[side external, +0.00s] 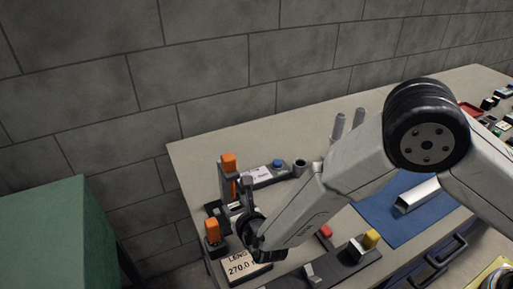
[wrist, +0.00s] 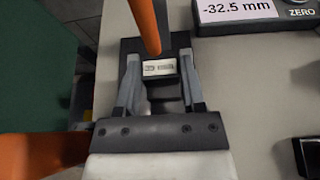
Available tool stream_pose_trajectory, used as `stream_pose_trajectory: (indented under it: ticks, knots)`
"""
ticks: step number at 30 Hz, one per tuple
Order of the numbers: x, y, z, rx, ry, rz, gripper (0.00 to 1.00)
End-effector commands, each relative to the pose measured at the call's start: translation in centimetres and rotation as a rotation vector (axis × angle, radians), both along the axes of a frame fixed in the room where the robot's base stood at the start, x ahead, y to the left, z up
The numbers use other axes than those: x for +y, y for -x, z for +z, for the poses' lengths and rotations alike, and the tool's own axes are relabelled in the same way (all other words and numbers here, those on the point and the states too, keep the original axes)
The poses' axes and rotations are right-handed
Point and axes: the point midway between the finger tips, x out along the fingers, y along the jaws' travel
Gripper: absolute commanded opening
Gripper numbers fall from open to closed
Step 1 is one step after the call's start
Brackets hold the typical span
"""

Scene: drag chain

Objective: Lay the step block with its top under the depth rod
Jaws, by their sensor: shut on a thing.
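The step block (wrist: 160,68), dark grey with a small white printed label, sits between my fingertips in the wrist view. My gripper (wrist: 160,82) is shut on it; the lower steps show between the fingers. In the side view my gripper (side external: 241,192) is at the gauge stand near the table's left end. The orange depth rod (wrist: 146,22) comes down from the top of the wrist view, its lower end at the block's far edge. I cannot tell whether rod and block touch. An orange part (side external: 229,164) tops the stand in the side view.
A readout (wrist: 250,12) showing -32.5 mm lies right of the stand. A second orange-topped fixture (side external: 212,232) and a length display (side external: 244,266) reading 270.0 stand close to my gripper. A blue mat (side external: 405,225) with a metal channel (side external: 417,195) lies to the right.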

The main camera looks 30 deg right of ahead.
Motion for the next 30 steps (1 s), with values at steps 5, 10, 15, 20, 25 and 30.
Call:
stream_pose_trajectory:
  ticks: [5,10,15,20,25,30]
  knots:
    - [0.0,-0.1,-0.2,-0.003,-0.001,0.000,0.00]
    - [0.0,-0.1,-0.3,-0.003,-0.001,0.001,0.73]
    - [0.0,0.0,-0.3,-0.002,-0.001,0.000,0.92]
    - [0.0,0.0,-0.4,0.002,0.001,0.000,0.92]
    - [0.0,0.3,-0.3,0.001,0.001,0.001,0.92]
    - [0.1,1.3,0.2,0.001,-0.001,0.002,0.92]
